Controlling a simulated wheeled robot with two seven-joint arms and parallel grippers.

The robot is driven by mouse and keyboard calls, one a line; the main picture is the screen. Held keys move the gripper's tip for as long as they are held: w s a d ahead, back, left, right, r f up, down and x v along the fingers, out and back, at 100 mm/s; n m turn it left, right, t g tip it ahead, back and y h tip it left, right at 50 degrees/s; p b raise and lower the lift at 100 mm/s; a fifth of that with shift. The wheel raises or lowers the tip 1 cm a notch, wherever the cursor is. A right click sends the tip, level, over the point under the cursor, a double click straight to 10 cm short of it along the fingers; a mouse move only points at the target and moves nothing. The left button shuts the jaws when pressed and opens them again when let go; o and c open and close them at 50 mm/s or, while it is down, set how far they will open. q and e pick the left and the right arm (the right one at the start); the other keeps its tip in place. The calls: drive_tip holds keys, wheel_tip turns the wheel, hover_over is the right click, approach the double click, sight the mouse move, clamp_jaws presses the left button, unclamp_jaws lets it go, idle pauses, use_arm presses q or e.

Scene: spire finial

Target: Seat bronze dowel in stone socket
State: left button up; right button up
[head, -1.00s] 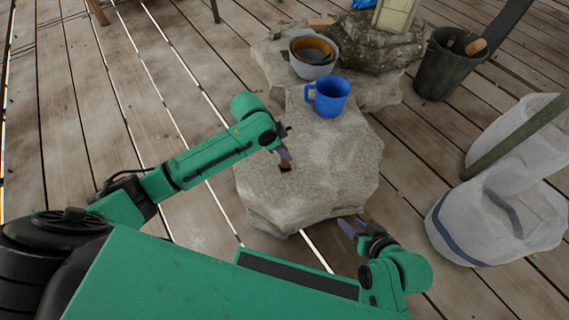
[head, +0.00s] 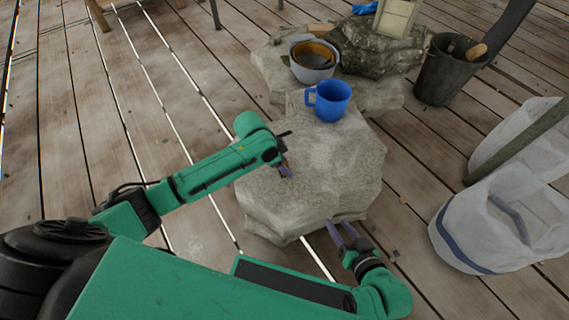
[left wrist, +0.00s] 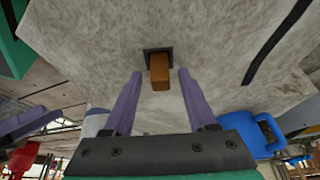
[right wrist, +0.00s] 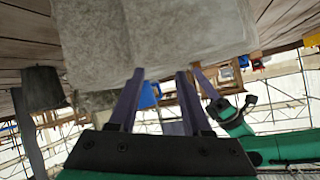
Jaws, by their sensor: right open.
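The bronze dowel (left wrist: 160,72) is an orange-brown square peg in the left wrist view. Its far end is at the dark square socket (left wrist: 149,51) in the pale stone block (left wrist: 215,45), and the rest stands out of it. How deep it sits I cannot tell. My left gripper (left wrist: 156,74) is open, with one purple finger on each side of the dowel and gaps to both. In the head view the left gripper (head: 287,171) hides most of the socket. My right gripper (head: 338,229) is open and empty at the stone block's (head: 330,165) near edge.
A blue mug (head: 329,101) stands on the block's far end. Beyond it, a bowl (head: 313,62) sits on a rough rock (head: 270,62). A dark bucket (head: 446,68) and white bags (head: 490,225) stand on the plank floor to the right.

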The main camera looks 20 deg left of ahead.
use_arm(q)
drive_tip(key=shift+r, duration=0.2)
drive_tip(key=shift+a+r, duration=0.1)
drive_tip(key=shift+r, duration=0.25)
drive_tip(key=p+v, duration=0.5)
drive_tip(key=v, duration=0.6)
drive_tip(key=s+d+f+n, duration=0.3)
drive_tip(key=s+d, duration=0.2)
drive_tip(key=s, duration=0.3)
drive_tip(key=s+a+f+n+y, duration=0.1)
drive_tip(key=s+a+f+n, duration=0.1)
drive_tip(key=s+a+n, duration=0.3)
drive_tip(key=s+a, duration=0.1)
drive_tip(key=s, duration=0.2)
drive_tip(key=shift+a+f+t+y, duration=0.2)
drive_tip(key=shift+t+y, duration=0.2)
use_arm(e)
drive_tip(key=s+d+r+g+h, duration=0.4)
drive_tip(key=d+r+g, duration=0.2)
drive_tip(key=d, duration=0.4)
drive_tip(key=shift+d, duration=0.3)
use_arm(q)
drive_tip(key=shift+r+p, duration=0.1)
drive_tip(key=shift+p, duration=0.8)
use_arm(e)
drive_tip(key=shift+w+r+g, duration=0.15)
drive_tip(key=shift+g, duration=0.15)
